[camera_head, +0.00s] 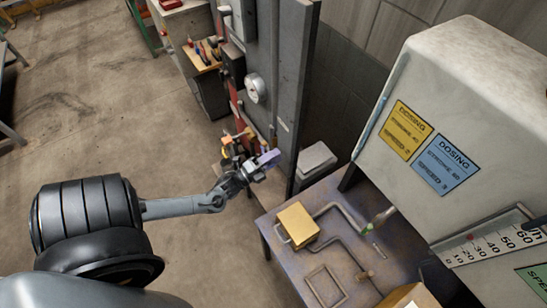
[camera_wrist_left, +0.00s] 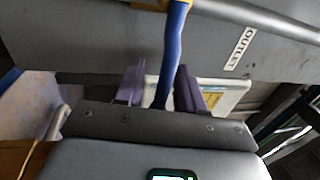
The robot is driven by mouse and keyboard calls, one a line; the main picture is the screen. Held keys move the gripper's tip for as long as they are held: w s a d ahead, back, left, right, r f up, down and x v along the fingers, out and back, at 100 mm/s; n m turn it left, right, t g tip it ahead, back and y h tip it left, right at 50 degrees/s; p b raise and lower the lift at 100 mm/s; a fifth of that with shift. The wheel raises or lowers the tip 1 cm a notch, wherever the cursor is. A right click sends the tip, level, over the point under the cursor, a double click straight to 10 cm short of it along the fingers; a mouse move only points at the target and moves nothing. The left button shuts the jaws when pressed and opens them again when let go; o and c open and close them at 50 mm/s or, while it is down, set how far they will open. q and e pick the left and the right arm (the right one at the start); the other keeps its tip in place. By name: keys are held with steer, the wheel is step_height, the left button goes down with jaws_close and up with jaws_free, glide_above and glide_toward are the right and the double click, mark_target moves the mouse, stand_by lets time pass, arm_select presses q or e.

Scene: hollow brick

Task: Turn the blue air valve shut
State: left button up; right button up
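The blue valve lever (camera_wrist_left: 174,45) hangs down from a yellow fitting at the top of the left wrist view. My left gripper (camera_head: 264,160) is at the grey upright panel in the head view. In the left wrist view its two purple fingers (camera_wrist_left: 160,80) stand apart, one on each side of the lever's lower part. A gap shows between the left finger and the lever; I cannot tell whether the right finger touches it. In the head view the gripper hides the lever. My right gripper is not in view.
A grey pipe (camera_wrist_left: 265,15) runs across the top of the left wrist view, above an OUTLET label (camera_wrist_left: 240,48). In the head view a metal table (camera_head: 285,262) carries a yellow block (camera_head: 297,224). A white dosing machine (camera_head: 460,80) stands at right. Open floor lies left.

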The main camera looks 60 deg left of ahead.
arm_select(q)
steer(key=shift+s, duration=0.1)
steer(key=s+f+b, duration=0.1)
steer(key=s+f, duration=0.1)
steer(key=s, duration=0.8)
steer(key=shift+s+d+b, duration=0.2)
steer(key=shift+d+b, duration=0.05)
steer(key=shift+b, duration=0.1)
